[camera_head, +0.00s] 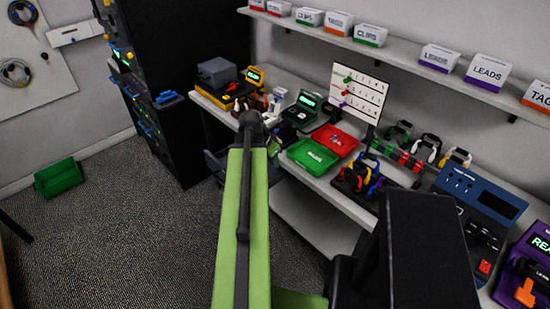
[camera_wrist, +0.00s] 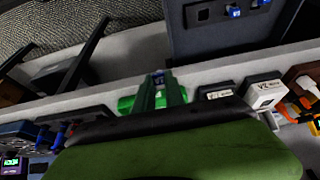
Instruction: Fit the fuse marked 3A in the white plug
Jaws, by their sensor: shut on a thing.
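My gripper (camera_wrist: 160,90) shows its green fingers at the middle of the wrist view, above the worktop. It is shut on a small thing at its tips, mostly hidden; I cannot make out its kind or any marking. A white plug (camera_wrist: 265,93) stands on the worktop to the right of the fingers, apart from them. In the head view, my green arm reaches toward the back of the bench, and the white plug (camera_head: 279,94) appears small beyond its end. The fuse marked 3A cannot be told apart in either view.
A brown plug (camera_wrist: 304,78) with orange parts is right of the white one. A dark labelled block (camera_wrist: 216,92) lies between fingers and white plug. Green (camera_head: 312,156) and red (camera_head: 335,139) trays and a marked board (camera_head: 356,92) are along the bench. Floor at left is mostly clear.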

